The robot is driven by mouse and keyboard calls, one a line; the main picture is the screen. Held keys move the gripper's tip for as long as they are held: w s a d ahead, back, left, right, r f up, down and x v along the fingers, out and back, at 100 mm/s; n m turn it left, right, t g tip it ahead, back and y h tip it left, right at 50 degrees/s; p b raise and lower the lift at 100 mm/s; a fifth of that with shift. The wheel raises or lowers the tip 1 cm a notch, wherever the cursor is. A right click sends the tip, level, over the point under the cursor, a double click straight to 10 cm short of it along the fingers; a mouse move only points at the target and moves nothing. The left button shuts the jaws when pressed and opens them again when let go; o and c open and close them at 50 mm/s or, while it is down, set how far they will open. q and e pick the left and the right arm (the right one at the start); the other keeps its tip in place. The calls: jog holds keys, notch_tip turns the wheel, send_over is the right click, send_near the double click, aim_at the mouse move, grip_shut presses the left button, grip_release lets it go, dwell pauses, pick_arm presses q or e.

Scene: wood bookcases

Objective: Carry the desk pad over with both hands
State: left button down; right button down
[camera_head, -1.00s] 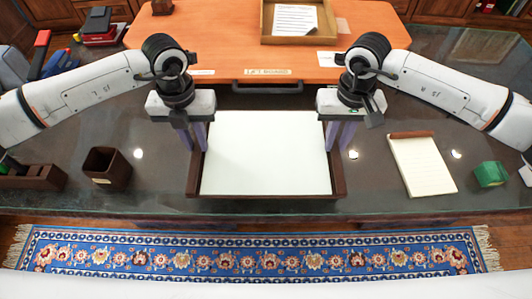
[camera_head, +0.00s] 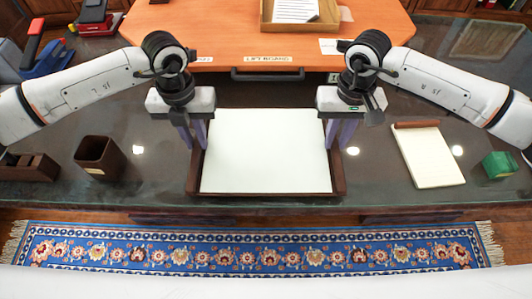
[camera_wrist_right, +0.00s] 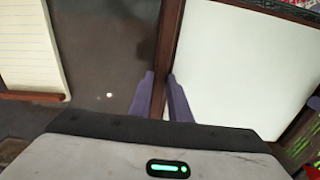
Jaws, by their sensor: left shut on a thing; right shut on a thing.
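The desk pad (camera_head: 265,150) is a white sheet with dark brown side rails, in the middle of the head view. My left gripper (camera_head: 194,134) is shut on its left rail, near the far left corner. My right gripper (camera_head: 340,133) is shut on its right rail, near the far right corner. In the right wrist view, the fingers of my right gripper (camera_wrist_right: 160,98) straddle the brown rail beside the white pad (camera_wrist_right: 245,75). The pad looks level; I cannot tell whether it touches the dark glossy surface (camera_head: 265,97) below.
An orange desk (camera_head: 230,35) with a paper tray (camera_head: 328,22) stands behind. A brown pen cup (camera_head: 99,155) is at left. A notepad (camera_head: 430,158) and green block (camera_head: 499,165) are at right. A blue patterned rug (camera_head: 250,250) lies in front.

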pick_arm(q)
jog(key=shift+f+b, duration=0.55)
jog(key=shift+f, duration=0.2)
pick_arm(e)
jog(key=shift+f, duration=0.8)
pick_arm(q)
jog(key=c, duration=1.6)
grip_release()
jog(key=shift+r, duration=0.1)
jog(key=shift+c, duration=0.2)
pick_arm(e)
jog(key=c, duration=1.6)
grip_release()
jog(key=shift+r, duration=0.1)
jog(key=shift+c, duration=0.2)
jog(key=shift+r, duration=0.1)
pick_arm(q)
notch_tip(320, 180, up, 12)
pick_arm(e)
notch_tip(320, 180, up, 12)
pick_arm(q)
jog(key=shift+s, duration=0.1)
pick_arm(e)
jog(key=shift+s, duration=0.1)
